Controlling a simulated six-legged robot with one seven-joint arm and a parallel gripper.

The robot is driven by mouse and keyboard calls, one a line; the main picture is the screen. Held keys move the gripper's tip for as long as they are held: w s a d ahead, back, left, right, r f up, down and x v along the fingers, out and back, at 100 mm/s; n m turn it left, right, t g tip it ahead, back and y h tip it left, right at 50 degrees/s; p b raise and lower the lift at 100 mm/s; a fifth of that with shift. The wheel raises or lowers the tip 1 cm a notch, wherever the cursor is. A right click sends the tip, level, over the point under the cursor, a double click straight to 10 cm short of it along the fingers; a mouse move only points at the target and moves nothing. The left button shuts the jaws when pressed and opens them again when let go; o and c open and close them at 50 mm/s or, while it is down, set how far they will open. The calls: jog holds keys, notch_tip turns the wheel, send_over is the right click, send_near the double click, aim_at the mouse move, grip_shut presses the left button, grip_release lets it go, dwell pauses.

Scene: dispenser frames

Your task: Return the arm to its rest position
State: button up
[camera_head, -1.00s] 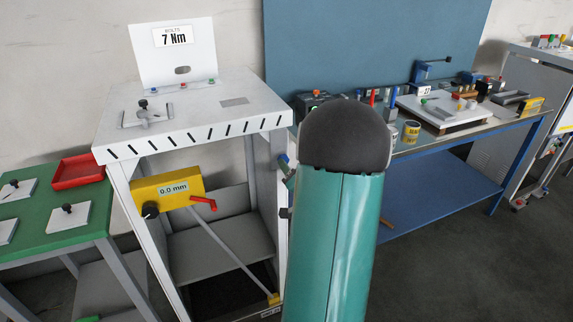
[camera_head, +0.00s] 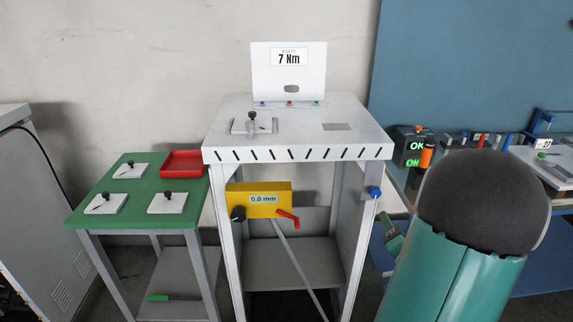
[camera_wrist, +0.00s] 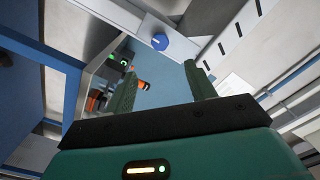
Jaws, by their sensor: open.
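My arm (camera_head: 445,285), a teal link with a dark rounded cap, fills the lower right of the head view. It hides part of the blue bench behind it. In the wrist view, the two dark green fingers of my gripper (camera_wrist: 163,80) stand apart with nothing between them. Beyond the fingers are a blue knob (camera_wrist: 160,42) on a pale post and a blue surface. A small green part shows left of the arm in the head view, probably a finger of my gripper.
A white stand (camera_head: 300,135) marked 7 Nm is at the centre, with a yellow gauge box (camera_head: 262,200) on its front. A green table (camera_head: 135,172) with a red tray (camera_head: 184,164) is to its left. A blue board (camera_head: 470,60) rises behind the right bench.

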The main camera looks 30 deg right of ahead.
jog(key=w+a+r+n+g+y, duration=0.2)
jog(key=w+a+r+n, duration=0.25)
jog(key=a, duration=0.45)
jog(key=w+a+r+n+g+y, duration=0.1)
jog(key=w+a+r+n+g, duration=0.2)
jog(key=w+a, duration=0.4)
jog(key=s+a+r+n+g+y, duration=0.1)
jog(key=s+a, duration=0.5)
jog(key=a, duration=0.6)
jog(key=s+a+r+n+g+y, duration=0.1)
jog(key=s+a+n+g+y, duration=0.2)
jog(key=a, duration=1)
jog(key=s+n+y, duration=0.2)
jog(key=s+n, duration=0.2)
jog(key=shift+s+a+r+g, duration=0.15)
jog(key=shift+a+r+g, duration=0.05)
jog(key=shift+g, duration=0.2)
